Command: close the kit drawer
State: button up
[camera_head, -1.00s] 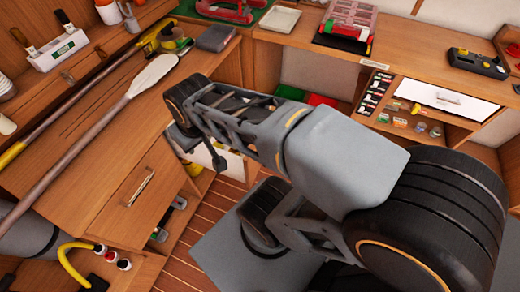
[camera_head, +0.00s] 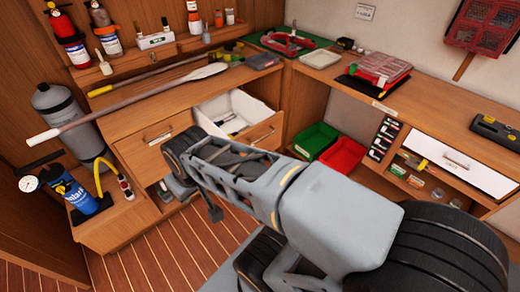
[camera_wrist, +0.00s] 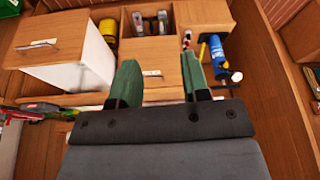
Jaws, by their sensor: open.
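A pulled-out drawer (camera_head: 228,112) with white inner walls stands open in the left wooden cabinet in the head view; I take it as the kit drawer. A few small items lie in it, and my arm hides part of its front. In the wrist view this drawer (camera_wrist: 85,62) is at the left, its white side and wooden front with a handle showing. My gripper (camera_wrist: 160,60) has its two green fingers wide apart with nothing between them. It is to the right of the open drawer in the wrist view, apart from it.
A shut drawer (camera_head: 152,137) sits left of the open one. A paddle (camera_head: 140,103) lies along the counter above. A green bin (camera_head: 315,140) and a red bin (camera_head: 343,155) stand in the corner. The plank floor (camera_head: 170,250) is clear.

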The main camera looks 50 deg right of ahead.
aim_at(265, 134)
jog(key=z, duration=0.95)
jog(key=i, duration=0.95)
jog(key=z, duration=1.1)
jog(key=k, duration=0.45)
jog(key=u, duration=0.4)
jog(key=i, duration=0.5)
